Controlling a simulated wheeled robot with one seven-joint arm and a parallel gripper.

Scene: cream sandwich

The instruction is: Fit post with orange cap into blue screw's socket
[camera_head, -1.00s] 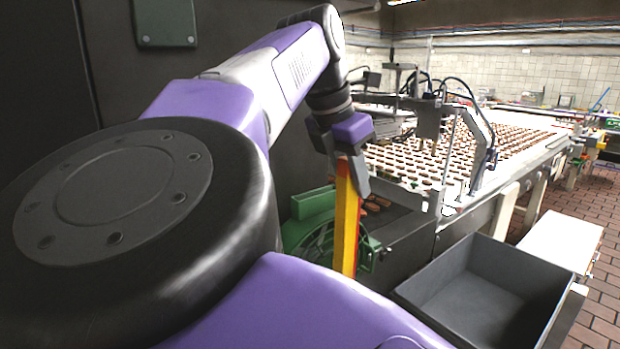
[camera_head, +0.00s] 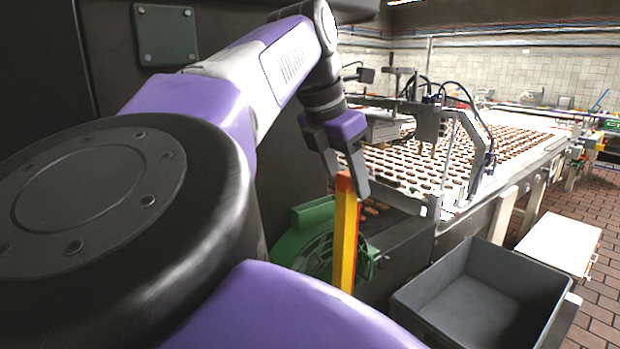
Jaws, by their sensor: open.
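A tall yellow post (camera_head: 344,240) with an orange cap (camera_head: 345,183) stands upright right of centre. My gripper (camera_head: 344,181) points down at its top. The fingers are open, one to the left of the cap and one to its right. The post's top shows between or just in front of the fingers; I cannot tell whether they touch it. The post's lower end is hidden behind my purple body. No blue screw or socket is visible.
A green curved machine part (camera_head: 300,245) is close behind and left of the post. A grey open bin (camera_head: 420,293) is at the lower right. A conveyor with many brown biscuits (camera_head: 470,155) lies behind, with a metal frame over it.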

